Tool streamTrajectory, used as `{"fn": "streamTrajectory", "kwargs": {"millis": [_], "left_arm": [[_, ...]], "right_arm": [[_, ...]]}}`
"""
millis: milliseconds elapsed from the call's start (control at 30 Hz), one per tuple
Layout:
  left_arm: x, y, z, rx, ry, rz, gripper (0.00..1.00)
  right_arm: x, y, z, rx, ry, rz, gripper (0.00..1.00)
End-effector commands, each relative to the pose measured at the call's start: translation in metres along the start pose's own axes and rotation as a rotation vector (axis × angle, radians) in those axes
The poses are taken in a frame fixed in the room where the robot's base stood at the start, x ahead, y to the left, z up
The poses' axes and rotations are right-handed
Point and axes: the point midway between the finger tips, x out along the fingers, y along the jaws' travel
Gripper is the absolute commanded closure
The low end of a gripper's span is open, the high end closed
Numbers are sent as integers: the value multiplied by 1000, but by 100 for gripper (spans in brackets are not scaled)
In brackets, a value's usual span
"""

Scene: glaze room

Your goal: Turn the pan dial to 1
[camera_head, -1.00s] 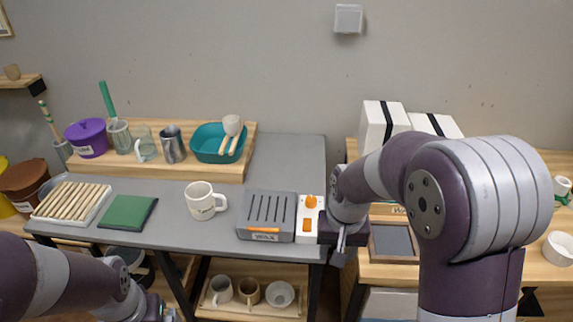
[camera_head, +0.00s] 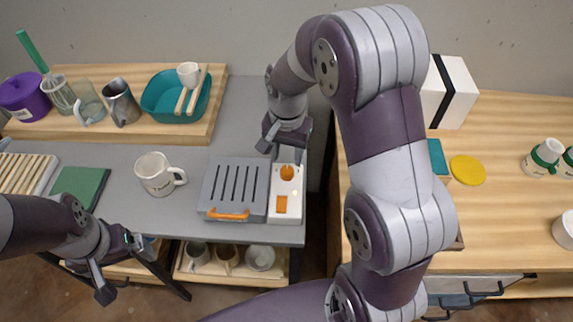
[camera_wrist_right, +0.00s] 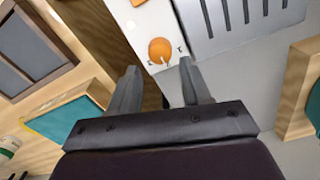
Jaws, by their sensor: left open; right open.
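The pan dial (camera_head: 287,172) is a round orange knob on the white control panel (camera_head: 285,217) at the right side of a grey slotted pan (camera_head: 235,187). In the right wrist view the dial (camera_wrist_right: 160,48) lies ahead of the fingertips, with a light pointer mark on its lower edge. Its numbers are too small to read. My right gripper (camera_head: 286,152) is open and empty, just behind and above the dial; its fingers (camera_wrist_right: 158,78) stand apart, not touching it. My left gripper (camera_head: 126,268) is open and empty at the table's front edge, lower left.
An orange switch (camera_head: 281,204) sits on the panel in front of the dial. A white mug (camera_head: 157,175) stands left of the pan. A teal basin (camera_head: 158,103) is on a wooden board behind. A gap separates the grey table from the wooden counter (camera_head: 500,235) at right.

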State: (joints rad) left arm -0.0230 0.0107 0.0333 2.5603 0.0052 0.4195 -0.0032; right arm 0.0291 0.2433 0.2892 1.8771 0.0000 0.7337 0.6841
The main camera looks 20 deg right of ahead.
Motion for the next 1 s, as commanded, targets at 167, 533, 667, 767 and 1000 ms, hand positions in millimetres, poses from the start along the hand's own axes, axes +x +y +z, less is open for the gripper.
{"fn": "streamTrajectory", "kwargs": {"millis": [167,533,667,767,1000], "left_arm": [[3,0,0,0,0,0,0],[4,0,0,0,0,0,0],[4,0,0,0,0,0,0],[4,0,0,0,0,0,0],[2,0,0,0,0,0,0]], "right_arm": [[38,0,0,-1,-1,1,52],[57,0,0,-1,1,-1,52],[56,0,0,-1,1,-1,72],[56,0,0,-1,1,-1,93],[55,0,0,-17,1,-1,93]]}}
